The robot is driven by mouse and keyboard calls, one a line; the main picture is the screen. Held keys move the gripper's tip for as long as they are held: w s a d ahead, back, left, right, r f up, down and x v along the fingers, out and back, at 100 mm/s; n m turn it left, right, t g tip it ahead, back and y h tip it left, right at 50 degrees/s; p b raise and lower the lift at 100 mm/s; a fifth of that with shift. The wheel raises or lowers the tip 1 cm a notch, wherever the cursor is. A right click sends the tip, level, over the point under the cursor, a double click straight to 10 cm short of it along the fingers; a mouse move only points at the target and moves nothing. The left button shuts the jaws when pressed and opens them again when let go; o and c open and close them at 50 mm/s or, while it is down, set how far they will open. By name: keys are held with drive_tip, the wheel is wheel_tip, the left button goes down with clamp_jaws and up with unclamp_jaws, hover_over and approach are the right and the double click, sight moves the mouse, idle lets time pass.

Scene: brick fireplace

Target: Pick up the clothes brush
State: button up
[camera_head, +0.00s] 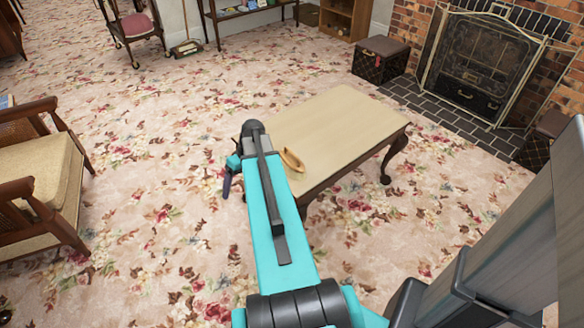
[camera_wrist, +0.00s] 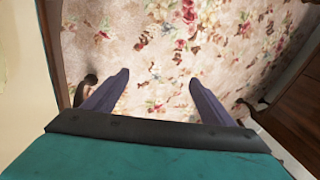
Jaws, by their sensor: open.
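A tan wooden, boat-shaped object, seemingly the clothes brush (camera_head: 291,160), lies on the near left end of the low table (camera_head: 340,119), just right of my arm. Its bristles cannot be made out. My gripper (camera_head: 227,186) is mostly hidden behind my arm, beside the table's left end, with one dark finger showing. In the wrist view my gripper (camera_wrist: 159,80) is open and empty, its two fingers apart over the floral carpet. The brush is not seen in the wrist view, where the pale tabletop (camera_wrist: 22,85) fills the left edge.
A wooden armchair (camera_head: 43,175) with a beige cushion stands at left. A brick fireplace (camera_head: 481,62) with a screen is at the back right, a dark box stool (camera_head: 382,58) beside it. A trolley (camera_head: 135,24) and a shelf stand at the back. Carpet between armchair and table is clear.

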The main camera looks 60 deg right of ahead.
drive_tip(key=s+d+r+t+b, duration=0.1)
drive_tip(key=s+d+r, duration=0.15)
drive_tip(key=d, duration=0.25)
drive_tip(key=s+d+r+h+b, duration=0.1)
drive_tip(key=d+r, duration=0.2)
drive_tip(key=d, duration=0.1)
drive_tip(key=s+d+r+t+b, duration=0.1)
drive_tip(key=d+r, duration=0.2)
drive_tip(key=d, duration=0.2)
drive_tip(key=m+h+b, duration=0.2)
approach(293, 158)
wheel_tip(293, 158, up, 3)
drive_tip(key=s, duration=0.3)
drive_tip(key=shift+w+f+t, duration=0.1)
drive_tip(key=shift+w+t, duration=0.05)
drive_tip(key=shift+t, duration=0.25)
drive_tip(key=b+x, duration=0.1)
drive_tip(key=x, duration=0.6)
drive_tip(key=shift+f, duration=0.1)
drive_tip(key=shift+w+f+b, duration=0.35)
drive_tip(key=shift+f, duration=0.3)
drive_tip(key=shift+b+x, duration=0.65)
drive_tip(key=shift+x, duration=1.95)
drive_tip(key=shift+w+a, duration=0.1)
drive_tip(key=shift+w, duration=0.05)
